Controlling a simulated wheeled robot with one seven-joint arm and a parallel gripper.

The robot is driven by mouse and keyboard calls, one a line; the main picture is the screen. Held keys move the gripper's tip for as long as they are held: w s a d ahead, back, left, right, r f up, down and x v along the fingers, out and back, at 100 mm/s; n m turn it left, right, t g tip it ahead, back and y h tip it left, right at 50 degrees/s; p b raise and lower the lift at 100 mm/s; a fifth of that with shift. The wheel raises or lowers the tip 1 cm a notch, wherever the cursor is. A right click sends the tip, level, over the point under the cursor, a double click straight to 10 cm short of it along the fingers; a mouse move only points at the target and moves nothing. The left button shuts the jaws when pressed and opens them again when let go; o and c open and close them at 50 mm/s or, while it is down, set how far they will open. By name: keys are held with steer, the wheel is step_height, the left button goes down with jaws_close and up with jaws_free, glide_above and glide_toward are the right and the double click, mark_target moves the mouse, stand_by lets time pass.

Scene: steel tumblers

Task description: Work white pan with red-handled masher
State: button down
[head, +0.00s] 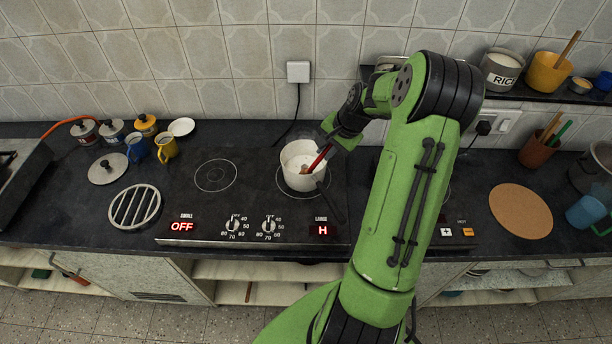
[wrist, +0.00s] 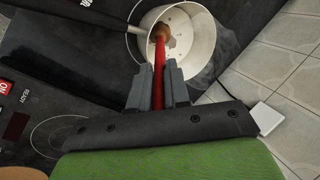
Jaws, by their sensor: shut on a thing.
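The white pan (head: 290,153) stands on the right-hand ring of the hob in the head view, its dark handle pointing to the lower right. It also shows in the wrist view (wrist: 203,49), with small brown bits on its inner wall. The red-handled masher (head: 319,160) slants down into the pan. In the wrist view its red handle (wrist: 159,62) runs between the fingers, and its brownish lower end is inside the pan. My gripper (wrist: 158,82) is shut on the red handle, just outside the pan's rim. In the head view my gripper (head: 335,137) is at the pan's right.
The hob's display (head: 322,230) reads H on the pan's side and OFF on the other. The left ring (head: 215,175) is empty. A round trivet (head: 134,206), mugs and lidded pots stand at left. A cork mat (head: 520,211) lies at right, below a shelf with bowls.

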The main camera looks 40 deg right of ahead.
steer(key=d+p+v, duration=0.2)
steer(key=p+v, duration=0.8)
steer(key=v, duration=0.4)
steer(key=shift+d+r, duration=0.2)
stand_by(0.4)
stand_by(0.3)
